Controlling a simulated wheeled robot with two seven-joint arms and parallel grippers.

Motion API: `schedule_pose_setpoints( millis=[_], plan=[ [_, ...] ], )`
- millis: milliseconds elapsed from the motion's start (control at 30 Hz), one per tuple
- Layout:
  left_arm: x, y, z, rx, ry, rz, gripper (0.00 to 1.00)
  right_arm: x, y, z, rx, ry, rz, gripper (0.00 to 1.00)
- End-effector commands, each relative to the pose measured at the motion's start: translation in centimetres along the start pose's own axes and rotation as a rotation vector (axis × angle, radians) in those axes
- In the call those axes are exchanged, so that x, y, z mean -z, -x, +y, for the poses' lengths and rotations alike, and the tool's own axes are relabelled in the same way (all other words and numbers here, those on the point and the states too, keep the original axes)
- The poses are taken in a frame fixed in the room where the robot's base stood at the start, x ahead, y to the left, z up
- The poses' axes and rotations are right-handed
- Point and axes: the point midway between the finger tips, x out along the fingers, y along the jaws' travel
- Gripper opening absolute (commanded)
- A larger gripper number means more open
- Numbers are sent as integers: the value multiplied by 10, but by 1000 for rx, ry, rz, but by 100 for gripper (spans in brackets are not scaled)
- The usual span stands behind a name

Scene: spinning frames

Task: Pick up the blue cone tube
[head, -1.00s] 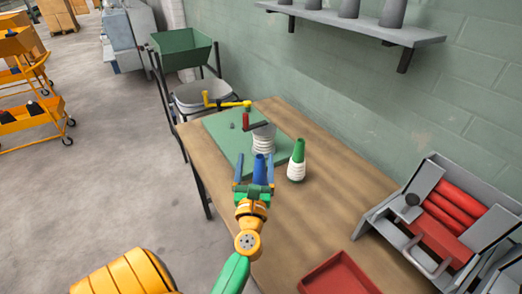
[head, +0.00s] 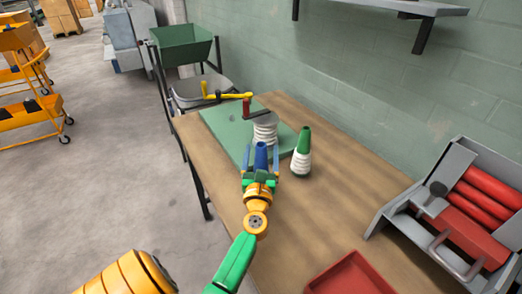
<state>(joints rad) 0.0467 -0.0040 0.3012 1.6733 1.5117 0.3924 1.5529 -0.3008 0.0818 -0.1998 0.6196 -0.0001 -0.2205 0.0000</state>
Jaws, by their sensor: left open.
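The blue cone tube (head: 261,157) stands upright near the front corner of a green board on the wooden table. My left gripper (head: 261,151) is open, with one blue finger on each side of the cone. A narrow gap shows between the cone and each finger. The gripper's palm hides the cone's lower end. My right gripper is not in view.
A green cone wound with white yarn (head: 302,152) stands close to the right. A red tray (head: 352,274) and grey rack (head: 455,205) are at right. The middle table is clear.

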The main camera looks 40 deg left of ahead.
Motion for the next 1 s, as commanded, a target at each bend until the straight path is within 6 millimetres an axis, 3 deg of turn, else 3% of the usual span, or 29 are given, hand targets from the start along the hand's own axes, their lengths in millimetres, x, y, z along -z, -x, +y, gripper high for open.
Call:
schedule_pose_setpoints(
  millis=[100,333,633,1000],
  plan=[
    [-1,-16,1,0,-1,-1,81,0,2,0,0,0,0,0],
    [0,-17,1,0,0,0,79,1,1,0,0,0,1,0],
    [0,-17,0,0,0,1,0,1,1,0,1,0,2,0],
    [-1,-17,0,0,0,1,0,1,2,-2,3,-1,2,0]
  ],
)
